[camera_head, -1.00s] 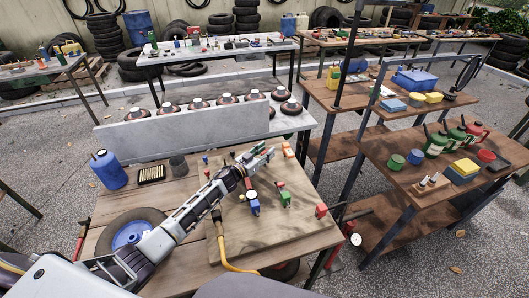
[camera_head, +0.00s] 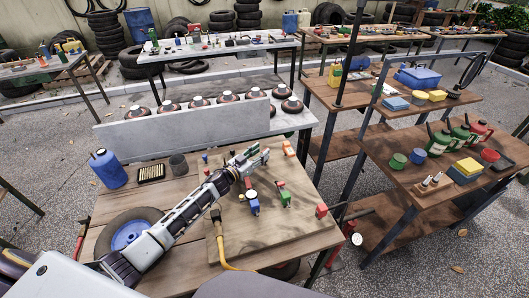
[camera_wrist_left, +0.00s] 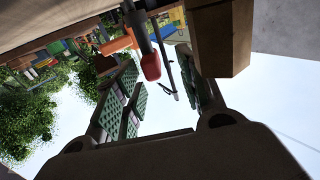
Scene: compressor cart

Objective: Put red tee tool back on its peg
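My left gripper (camera_head: 256,158) is over the back part of the wooden board (camera_head: 270,226) on the near workbench. In the left wrist view, my left gripper (camera_wrist_left: 165,100) has its two green-padded fingers apart. A rounded red end on a dark shaft (camera_wrist_left: 151,66) shows near the finger gap, beyond the fingers. I cannot tell whether it is the red tee tool, or whether a finger touches it. A small red piece (camera_head: 205,159) stands behind my arm in the head view. The peg cannot be made out. My right gripper is not in view.
On the board are a blue fitting with a gauge (camera_head: 252,203), a green fitting (camera_head: 284,197) and a red block (camera_head: 321,210). An orange-and-white item (camera_head: 288,148) is right of my gripper. A wooden block (camera_wrist_left: 222,38) is close to the right finger. A yellow hose (camera_head: 222,245) lies in front.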

